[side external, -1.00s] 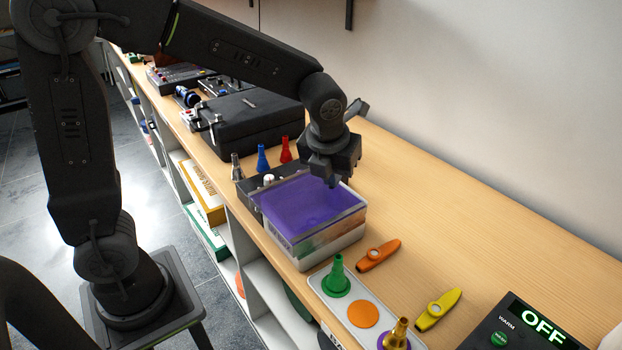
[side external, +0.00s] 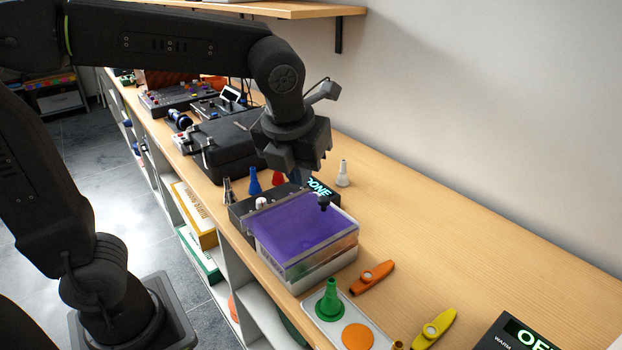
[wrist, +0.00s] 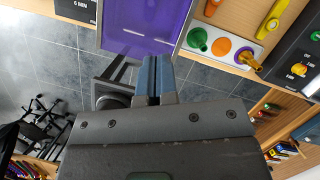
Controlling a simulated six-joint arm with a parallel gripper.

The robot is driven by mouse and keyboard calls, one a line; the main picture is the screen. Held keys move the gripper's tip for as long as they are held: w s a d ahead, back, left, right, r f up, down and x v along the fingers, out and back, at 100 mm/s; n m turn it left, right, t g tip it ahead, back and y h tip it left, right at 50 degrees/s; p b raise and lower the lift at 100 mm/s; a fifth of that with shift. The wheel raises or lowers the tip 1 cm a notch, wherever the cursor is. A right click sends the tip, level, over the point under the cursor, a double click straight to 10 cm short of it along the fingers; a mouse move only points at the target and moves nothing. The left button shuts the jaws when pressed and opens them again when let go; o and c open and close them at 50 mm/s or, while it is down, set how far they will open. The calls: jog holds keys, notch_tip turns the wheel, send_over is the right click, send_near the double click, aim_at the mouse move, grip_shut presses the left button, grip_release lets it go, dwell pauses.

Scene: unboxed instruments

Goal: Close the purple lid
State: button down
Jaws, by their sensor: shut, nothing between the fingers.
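The clear box (side external: 322,262) with the purple lid (side external: 300,222) stands on the wooden counter.
A dark device with a lit "DONE" display (side external: 320,187) and several coloured cones stand behind the box. A tray with a green cone (side external: 328,300), an orange kazoo (side external: 372,277) and a yellow kazoo (side external: 435,328) are in front.

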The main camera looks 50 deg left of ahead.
send_near(328, 213)
jog(key=s+f, duration=0.1)
jog(key=f, duration=0.1)
jog(key=s+f, duration=0.2)
jog(key=shift+s+d+f, duration=0.15)
jog(key=shift+s, duration=0.15)
jog(key=shift+w+a+f, duration=0.1)
jog(key=shift+w+a, duration=0.15)
jog(key=shift+w, duration=0.3)
jog(key=shift+w+a, duration=0.3)
jog(key=shift+w, duration=0.25)
jog(key=shift+w+a+f, duration=0.1)
jog(key=shift+w+a, duration=0.2)
jog(key=shift+w, duration=0.3)
jog(key=shift+w, duration=0.1)
jog(key=shift+w, duration=1.3)
